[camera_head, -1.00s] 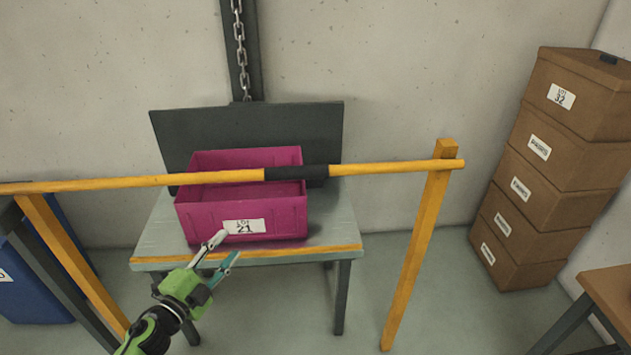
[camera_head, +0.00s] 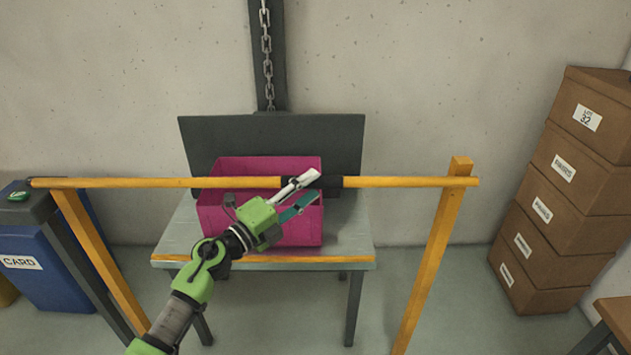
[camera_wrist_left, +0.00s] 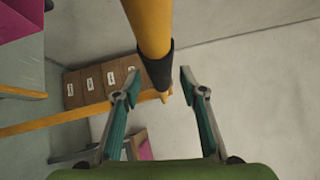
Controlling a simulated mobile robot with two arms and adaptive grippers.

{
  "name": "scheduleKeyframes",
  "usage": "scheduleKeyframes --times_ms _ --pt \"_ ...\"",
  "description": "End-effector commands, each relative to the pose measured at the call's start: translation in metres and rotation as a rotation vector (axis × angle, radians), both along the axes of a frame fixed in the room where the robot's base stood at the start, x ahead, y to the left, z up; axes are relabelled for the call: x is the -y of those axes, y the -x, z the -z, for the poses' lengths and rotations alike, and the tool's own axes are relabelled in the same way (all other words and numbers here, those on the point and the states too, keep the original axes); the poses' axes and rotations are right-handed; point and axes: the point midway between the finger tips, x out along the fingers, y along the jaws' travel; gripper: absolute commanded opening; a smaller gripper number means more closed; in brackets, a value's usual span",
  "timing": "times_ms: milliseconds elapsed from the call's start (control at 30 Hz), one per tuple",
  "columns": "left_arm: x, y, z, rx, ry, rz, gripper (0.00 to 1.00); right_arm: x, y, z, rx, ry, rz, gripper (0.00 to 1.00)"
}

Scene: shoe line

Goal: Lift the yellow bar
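The yellow bar (camera_head: 400,182) lies level across the two yellow posts in the head view, with a black grip sleeve (camera_head: 329,182) near its middle. My left gripper (camera_head: 308,188) is at the left part of the sleeve. In the left wrist view, the gripper (camera_wrist_left: 160,85) is open, its two fingers apart on either side of the bar's line. There the yellow bar (camera_wrist_left: 150,22) and black sleeve (camera_wrist_left: 158,68) run between the fingers; I cannot tell how deep they sit. Neither finger visibly touches the bar. My right gripper is not in view.
Behind the bar, a magenta bin (camera_head: 262,229) stands on a table (camera_head: 345,250) with a dark back panel (camera_head: 340,140). A chain (camera_head: 267,60) hangs above. The right post (camera_head: 432,250) stands before stacked brown boxes (camera_head: 560,205). A blue bin (camera_head: 55,265) is at left.

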Motion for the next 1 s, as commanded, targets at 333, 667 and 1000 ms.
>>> scheduleKeyframes --times_ms 333,667,1000 --pt "0.019 -0.019 -0.003 0.000 0.000 0.000 0.38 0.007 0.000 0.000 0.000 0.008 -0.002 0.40" --pt "0.019 -0.019 -0.003 0.000 0.000 -0.001 0.10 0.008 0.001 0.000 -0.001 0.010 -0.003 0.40" --pt "0.018 -0.020 -0.008 0.000 -0.010 -0.001 0.00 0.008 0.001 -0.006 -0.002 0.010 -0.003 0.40"
